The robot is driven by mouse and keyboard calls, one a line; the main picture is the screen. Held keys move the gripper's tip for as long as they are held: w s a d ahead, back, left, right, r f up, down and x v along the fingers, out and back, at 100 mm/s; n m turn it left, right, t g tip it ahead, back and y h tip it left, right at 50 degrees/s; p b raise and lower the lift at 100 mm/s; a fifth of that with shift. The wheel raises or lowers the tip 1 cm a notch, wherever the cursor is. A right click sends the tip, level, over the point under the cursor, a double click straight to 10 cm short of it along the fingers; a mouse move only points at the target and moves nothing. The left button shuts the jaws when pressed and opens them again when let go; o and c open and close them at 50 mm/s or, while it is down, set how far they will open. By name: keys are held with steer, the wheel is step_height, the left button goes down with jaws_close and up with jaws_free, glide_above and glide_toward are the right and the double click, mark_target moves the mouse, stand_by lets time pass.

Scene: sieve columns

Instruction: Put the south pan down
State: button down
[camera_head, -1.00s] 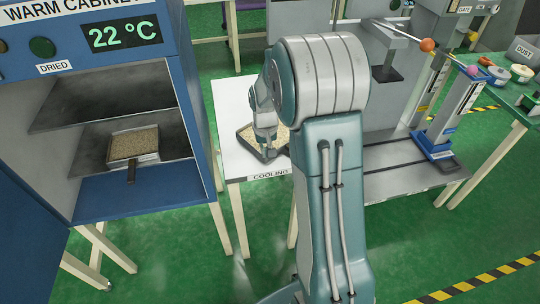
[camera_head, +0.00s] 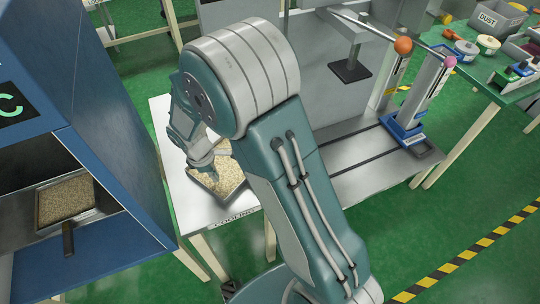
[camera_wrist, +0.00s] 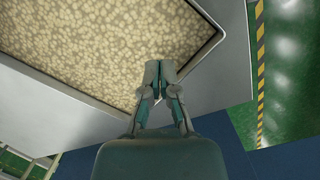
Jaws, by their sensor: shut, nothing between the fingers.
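A shallow square pan of pale grains (camera_head: 231,176) rests on the white table marked COOLING (camera_head: 178,205). In the head view my arm hides part of the pan. A second pan of grains (camera_head: 66,201), its dark handle forward, sits in the blue cabinet. No mark shows which pan is south.
The blue cabinet (camera_head: 120,150) stands left of the table. A grey bench with an upright blue-based column (camera_head: 408,128) is to the right. A green table (camera_head: 515,90) with jars and a DUST bin (camera_head: 497,20) is at the far right. Green floor lies open at lower right.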

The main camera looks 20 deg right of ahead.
steer(key=shift+d, duration=0.3)
steer(key=s+d, duration=0.1)
steer(key=d, duration=0.2)
steer(key=s+d, duration=0.2)
steer(key=d, duration=0.1)
steer(key=s+d, duration=0.1)
steer(key=d, duration=0.3)
steer(key=shift+s+d, duration=0.1)
steer(key=shift+s, duration=0.05)
steer(key=shift+s+d+f, duration=0.15)
steer(key=shift+d+f, duration=0.15)
steer(key=shift+f, duration=0.3)
steer(key=shift+a+f, duration=0.3)
steer(key=shift+a, duration=0.05)
steer(key=shift+w+a, duration=0.35)
steer(key=shift+a, duration=0.45)
steer(key=shift+w+a, duration=0.3)
steer(key=shift+a, duration=0.5)
